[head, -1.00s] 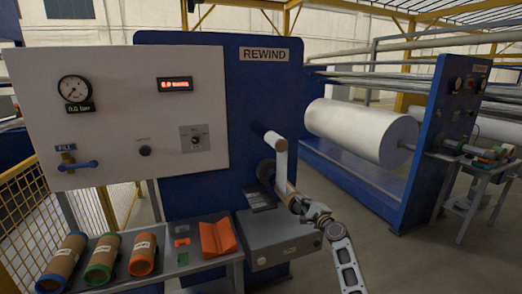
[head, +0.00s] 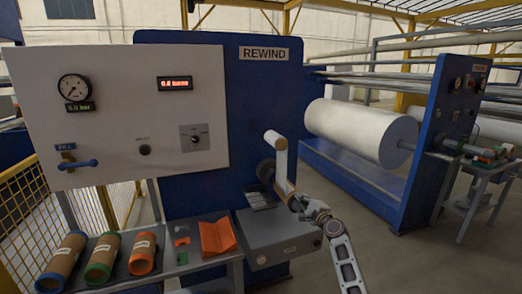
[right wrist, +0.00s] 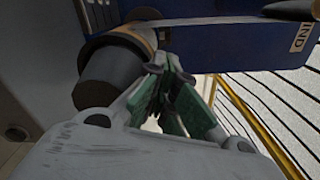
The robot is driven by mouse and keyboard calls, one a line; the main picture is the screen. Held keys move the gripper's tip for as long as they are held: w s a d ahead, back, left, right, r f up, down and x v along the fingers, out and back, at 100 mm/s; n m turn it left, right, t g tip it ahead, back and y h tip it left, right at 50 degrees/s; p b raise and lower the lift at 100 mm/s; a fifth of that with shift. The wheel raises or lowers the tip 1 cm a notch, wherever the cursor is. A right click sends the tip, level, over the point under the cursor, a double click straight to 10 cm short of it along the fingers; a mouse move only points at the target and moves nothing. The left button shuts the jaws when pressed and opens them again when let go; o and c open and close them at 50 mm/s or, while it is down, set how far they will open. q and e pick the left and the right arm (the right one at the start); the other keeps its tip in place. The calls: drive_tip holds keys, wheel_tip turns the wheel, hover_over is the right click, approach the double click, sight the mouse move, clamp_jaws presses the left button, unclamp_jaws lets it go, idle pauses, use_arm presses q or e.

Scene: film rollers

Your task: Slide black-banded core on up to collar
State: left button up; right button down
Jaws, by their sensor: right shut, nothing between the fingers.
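My right gripper (head: 308,208) is at the near end of the rewind shaft, in front of the blue rewind stand (head: 195,190). In the right wrist view its green-padded fingers (right wrist: 172,98) are together with nothing between them. Just left of the fingers is a dark, black-ended cylinder (right wrist: 107,74) with a tan ring (right wrist: 143,38) behind it. The tan part also shows small beside the gripper in the head view (head: 294,203). It looks like the black-banded core on the shaft. The fingers are close beside it; I cannot tell whether they touch. The collar cannot be made out clearly. My left gripper is not in view.
Blue-, green- and orange-banded cores (head: 62,260) lie on the bench at left, near an orange cradle (head: 217,238). A grey box (head: 275,238) sits below the shaft. A large white roll (head: 360,132) stands to the right, with open floor in front.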

drive_tip(key=shift+w+a+f, duration=0.15)
drive_tip(key=shift+a, duration=0.05)
drive_tip(key=shift+w, duration=0.1)
drive_tip(key=shift+w+a+f, duration=0.1)
drive_tip(key=shift+s+f, duration=0.15)
drive_tip(key=shift+s, duration=0.2)
drive_tip(key=shift+s+p, duration=0.25)
drive_tip(key=shift+p, duration=0.15)
drive_tip(key=s+d+r+p, duration=0.1)
drive_tip(key=s+d+p, duration=0.2)
drive_tip(key=s, duration=0.3)
drive_tip(key=shift+r, duration=0.3)
drive_tip(key=shift+n, duration=0.3)
